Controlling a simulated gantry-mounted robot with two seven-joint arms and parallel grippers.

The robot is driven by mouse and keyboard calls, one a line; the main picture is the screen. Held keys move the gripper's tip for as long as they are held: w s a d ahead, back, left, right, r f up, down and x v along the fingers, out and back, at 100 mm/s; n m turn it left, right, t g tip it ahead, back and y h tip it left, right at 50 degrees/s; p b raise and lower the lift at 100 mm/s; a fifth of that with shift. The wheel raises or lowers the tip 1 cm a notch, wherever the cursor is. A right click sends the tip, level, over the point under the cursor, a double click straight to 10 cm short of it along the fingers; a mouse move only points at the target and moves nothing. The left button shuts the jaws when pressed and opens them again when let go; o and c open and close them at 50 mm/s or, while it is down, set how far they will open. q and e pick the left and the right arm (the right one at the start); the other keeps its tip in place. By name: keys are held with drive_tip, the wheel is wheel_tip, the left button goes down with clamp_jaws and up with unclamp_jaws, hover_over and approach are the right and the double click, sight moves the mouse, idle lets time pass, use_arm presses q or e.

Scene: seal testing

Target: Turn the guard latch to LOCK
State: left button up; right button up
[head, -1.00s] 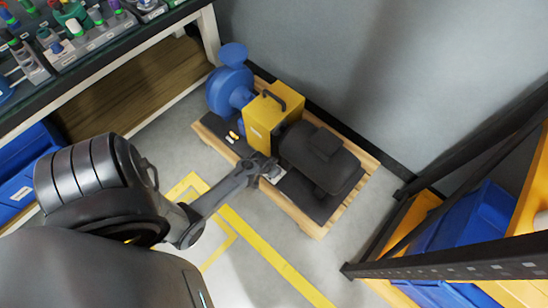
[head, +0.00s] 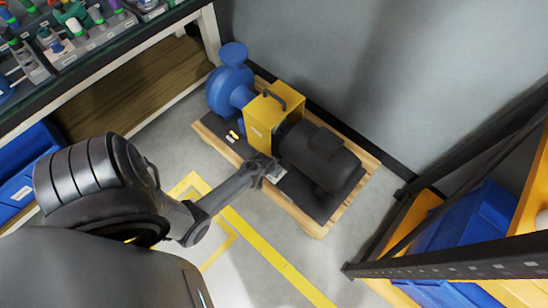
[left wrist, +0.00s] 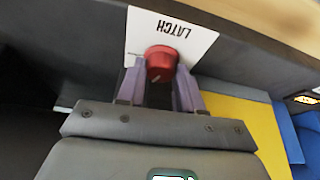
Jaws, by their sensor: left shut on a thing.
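The guard latch is a red round knob (left wrist: 160,64) in the left wrist view. It sits on a white plate (left wrist: 197,40) printed LATCH, which appears upside down there. My left gripper (left wrist: 160,85) is shut on the knob, with one purple finger on each side of it. A pale mark shows on the knob's near face; no LOCK marking can be read. In the head view my left gripper (head: 270,171) is at the pump unit's near side, below the yellow guard (head: 265,122), and the knob is hidden there. My right gripper is not in view.
A blue pump (head: 230,90) and a dark motor (head: 322,155) stand beside the yellow guard on a wooden pallet (head: 312,228). A bench (head: 110,40) is at upper left, and a rack with blue bins (head: 465,225) at right. Floor in front is clear.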

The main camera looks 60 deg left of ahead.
use_arm(q)
drive_tip(key=shift+w+d+r+n+g+y+p, duration=0.15)
drive_tip(key=shift+n+p, duration=0.25)
drive_tip(key=shift+n, duration=0.2)
drive_tip(key=shift+s+r+n+g+y+p, duration=0.15)
drive_tip(key=shift+n+p, duration=0.25)
drive_tip(key=shift+n, duration=0.2)
drive_tip(key=shift+w+f+n, duration=0.15)
drive_tip(key=shift+f+n, duration=0.15)
drive_tip(key=shift+n, duration=0.3)
drive_tip(key=shift+y, duration=0.3)
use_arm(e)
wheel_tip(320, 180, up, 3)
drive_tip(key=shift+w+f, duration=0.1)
use_arm(q)
drive_tip(key=o, duration=0.7)
drive_tip(key=shift+o, duration=0.2)
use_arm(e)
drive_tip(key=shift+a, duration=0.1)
use_arm(q)
drive_tip(key=shift+s+r+p, duration=0.25)
drive_tip(key=shift+r+p, duration=0.35)
drive_tip(key=shift+p, duration=0.1)
drive_tip(key=p+v, duration=0.7)
drive_tip(key=v, duration=0.2)
drive_tip(key=shift+r, duration=0.3)
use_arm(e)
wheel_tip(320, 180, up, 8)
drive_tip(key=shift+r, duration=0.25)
